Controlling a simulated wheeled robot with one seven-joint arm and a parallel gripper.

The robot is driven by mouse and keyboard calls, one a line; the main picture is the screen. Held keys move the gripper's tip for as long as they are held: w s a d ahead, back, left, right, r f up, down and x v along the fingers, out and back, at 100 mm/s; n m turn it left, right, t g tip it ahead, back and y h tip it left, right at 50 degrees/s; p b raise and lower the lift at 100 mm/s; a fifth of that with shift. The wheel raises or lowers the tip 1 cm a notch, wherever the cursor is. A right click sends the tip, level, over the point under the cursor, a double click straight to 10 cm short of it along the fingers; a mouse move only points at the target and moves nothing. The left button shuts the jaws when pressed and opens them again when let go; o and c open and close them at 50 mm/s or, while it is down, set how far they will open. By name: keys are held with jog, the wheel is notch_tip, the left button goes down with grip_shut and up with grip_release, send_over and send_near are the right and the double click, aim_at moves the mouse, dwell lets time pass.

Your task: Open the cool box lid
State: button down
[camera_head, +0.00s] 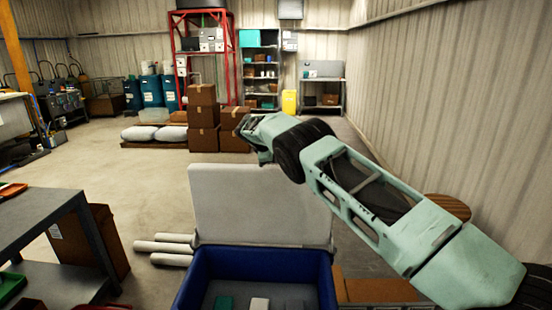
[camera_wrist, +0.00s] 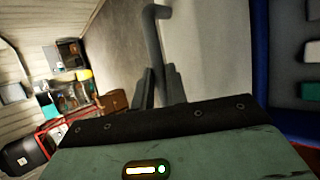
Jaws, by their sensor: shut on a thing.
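The cool box (camera_head: 258,254) is a blue open-topped box at the bottom centre of the head view. Its pale grey lid (camera_head: 255,205) stands roughly upright at the far side, so the inside shows. My gripper (camera_head: 264,156) is at the lid's top edge in the head view, its fingertips mostly hidden there. In the wrist view my gripper (camera_wrist: 160,88) is shut on a dark grey bent handle (camera_wrist: 155,40) beside the lid's pale face (camera_wrist: 215,50). The box's blue rim (camera_wrist: 260,60) runs along the right.
Green and white blocks (camera_head: 260,304) lie inside the box. Pale rolls (camera_head: 165,247) lie on the floor left of it. A dark table (camera_head: 40,210) stands at the left. Stacked cartons (camera_head: 203,118) stand behind. The floor at centre left is clear.

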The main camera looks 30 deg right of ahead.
jog(key=shift+w+d+r, duration=0.15)
jog(key=shift+w, duration=0.15)
jog(key=c, duration=1.4)
grip_release()
jog(key=b+v, duration=0.6)
jog(key=v, duration=1.1)
jog(key=shift+r+b, duration=0.15)
jog(key=shift+b, duration=0.2)
jog(key=s+a+f+g+y+b, duration=0.1)
jog(key=s+a+f+y, duration=0.2)
jog(key=s+a, duration=0.45)
jog(key=s+a+f+m+g+y+b, duration=0.15)
jog(key=s+a+f, duration=0.3)
jog(key=s, duration=0.55)
jog(key=s+a+f+y+b, duration=0.15)
jog(key=s+a+y, duration=0.25)
jog(key=s+a, duration=0.4)
jog(key=s+f, duration=0.3)
jog(key=s, duration=0.7)
jog(key=s+f+g+b, duration=0.1)
jog(key=s+f, duration=0.2)
jog(key=s, duration=0.7)
jog(key=s+f+g, duration=0.1)
jog(key=s+f, duration=0.2)
jog(key=s, duration=0.7)
jog(key=shift+d+m+b, duration=0.4)
jog(key=shift+m, duration=0.05)
